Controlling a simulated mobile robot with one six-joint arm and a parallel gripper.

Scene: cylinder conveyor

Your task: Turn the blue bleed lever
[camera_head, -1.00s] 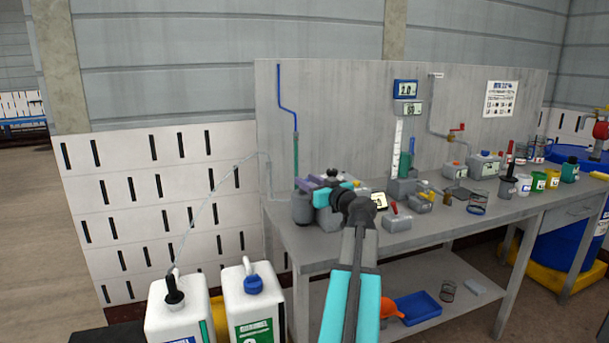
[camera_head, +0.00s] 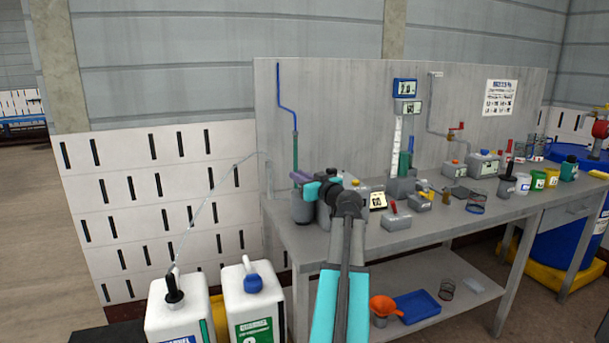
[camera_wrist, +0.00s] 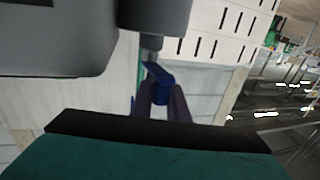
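The blue bleed lever (camera_wrist: 158,72) shows in the wrist view below a grey cylindrical body (camera_wrist: 152,18). My gripper (camera_wrist: 161,92) has its two dark purple fingers close on either side of the lever, and blue fills the narrow gap between them. The fingers look shut on it. In the head view my gripper (camera_head: 300,177) is at the left end of the bench, by a green and blue pipe (camera_head: 294,135) on the back panel. The lever is hidden there behind my gripper and wrist.
A grey bench (camera_head: 340,243) runs to the right, with small grey boxes, cups and a red valve handle (camera_head: 456,126). A grey canister (camera_head: 303,208) stands just below my gripper. Two white jugs (camera_head: 253,305) stand in front at lower left. Blue drums stand at far right.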

